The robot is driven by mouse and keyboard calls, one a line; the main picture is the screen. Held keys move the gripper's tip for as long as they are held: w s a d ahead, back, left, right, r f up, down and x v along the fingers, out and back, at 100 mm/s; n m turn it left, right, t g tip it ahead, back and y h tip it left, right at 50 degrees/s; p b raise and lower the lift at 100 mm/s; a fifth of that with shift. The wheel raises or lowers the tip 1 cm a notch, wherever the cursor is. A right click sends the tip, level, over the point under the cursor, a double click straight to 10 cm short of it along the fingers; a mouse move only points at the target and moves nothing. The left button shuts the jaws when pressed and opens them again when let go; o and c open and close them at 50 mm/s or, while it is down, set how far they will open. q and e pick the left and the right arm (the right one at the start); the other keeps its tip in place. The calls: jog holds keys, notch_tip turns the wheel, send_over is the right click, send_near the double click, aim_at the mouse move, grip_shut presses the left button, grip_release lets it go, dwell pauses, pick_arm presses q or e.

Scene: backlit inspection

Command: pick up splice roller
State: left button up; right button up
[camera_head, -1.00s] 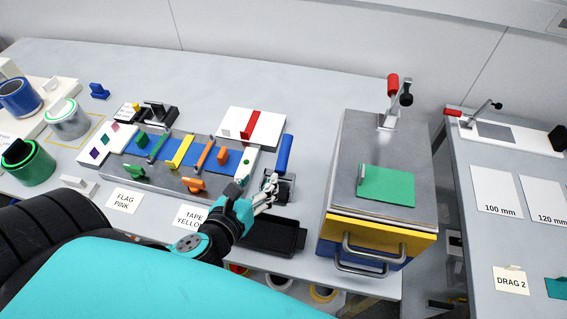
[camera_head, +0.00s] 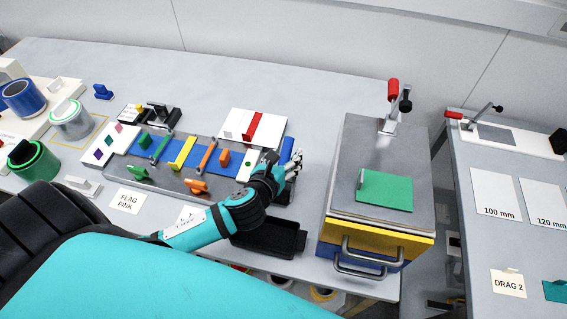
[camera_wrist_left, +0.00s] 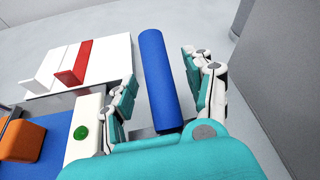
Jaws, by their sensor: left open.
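The splice roller looks to be the blue cylinder (camera_wrist_left: 160,80) in the left wrist view. In the head view only part of the blue roller (camera_head: 287,150) shows behind my gripper. My left gripper (camera_head: 294,165) is open, with one finger on each side of the roller's near part in the left wrist view (camera_wrist_left: 163,90). A gap shows between the roller and the left finger, and the right finger is close beside it. I cannot tell whether either finger touches. The roller's stand is mostly hidden by my gripper. My right gripper is not seen.
A white board with a red bar (camera_head: 252,125) lies behind to the left. A metal fixture with coloured blocks (camera_head: 180,152) is left of the gripper. A black tray (camera_head: 268,240) lies in front. A steel-topped box with a green plate (camera_head: 385,190) stands to the right.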

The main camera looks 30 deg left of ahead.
pick_arm(q)
grip_shut()
dwell(0.3)
jog(key=shift+r, duration=0.15)
